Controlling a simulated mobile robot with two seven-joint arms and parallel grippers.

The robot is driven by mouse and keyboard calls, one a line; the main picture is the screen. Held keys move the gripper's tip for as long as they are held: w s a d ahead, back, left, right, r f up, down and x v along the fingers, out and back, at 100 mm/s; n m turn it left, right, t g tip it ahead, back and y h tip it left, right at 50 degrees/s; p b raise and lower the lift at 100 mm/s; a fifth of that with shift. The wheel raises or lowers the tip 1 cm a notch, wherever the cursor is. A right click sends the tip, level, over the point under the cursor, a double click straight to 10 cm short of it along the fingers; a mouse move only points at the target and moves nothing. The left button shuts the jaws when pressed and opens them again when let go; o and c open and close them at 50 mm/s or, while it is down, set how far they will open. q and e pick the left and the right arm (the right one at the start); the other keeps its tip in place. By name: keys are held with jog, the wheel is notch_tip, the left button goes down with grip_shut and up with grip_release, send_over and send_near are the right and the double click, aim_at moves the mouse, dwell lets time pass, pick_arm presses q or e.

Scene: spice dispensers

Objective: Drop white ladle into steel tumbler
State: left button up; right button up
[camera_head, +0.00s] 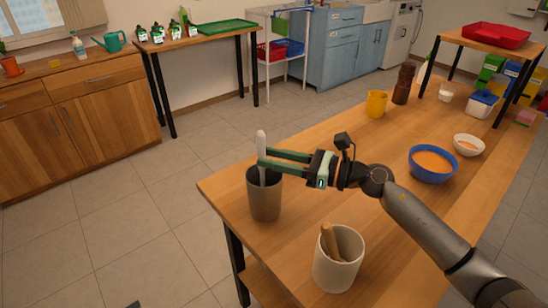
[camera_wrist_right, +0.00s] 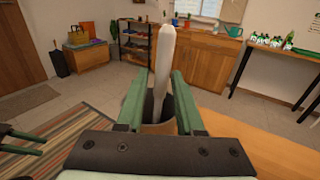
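The white ladle (camera_head: 262,146) stands nearly upright in the dark grey steel tumbler (camera_head: 265,198), near the table's left corner. Its lower end is hidden inside. My right gripper (camera_head: 266,160) is level just above the tumbler's rim, its two fingers spread on either side of the ladle's shaft. In the right wrist view the ladle (camera_wrist_right: 165,60) rises between the parted fingers (camera_wrist_right: 161,92), with gaps beside it. The tumbler is mostly hidden behind the fingers there. My left gripper (camera_wrist_right: 22,142) shows at the left edge of that view, fingers apart and empty.
A white crock (camera_head: 338,262) with a wooden tool stands nearer on the wooden table. A blue bowl (camera_head: 432,168), a white bowl (camera_head: 468,146), a yellow mug (camera_head: 376,104) and a brown bottle (camera_head: 403,84) stand farther along. The table's middle is clear beneath my right arm.

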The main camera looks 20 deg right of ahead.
jog(key=o, duration=0.3)
jog(key=shift+o, duration=0.2)
jog(key=b+v, duration=0.2)
jog(key=v, duration=1)
jog(key=shift+d, duration=0.2)
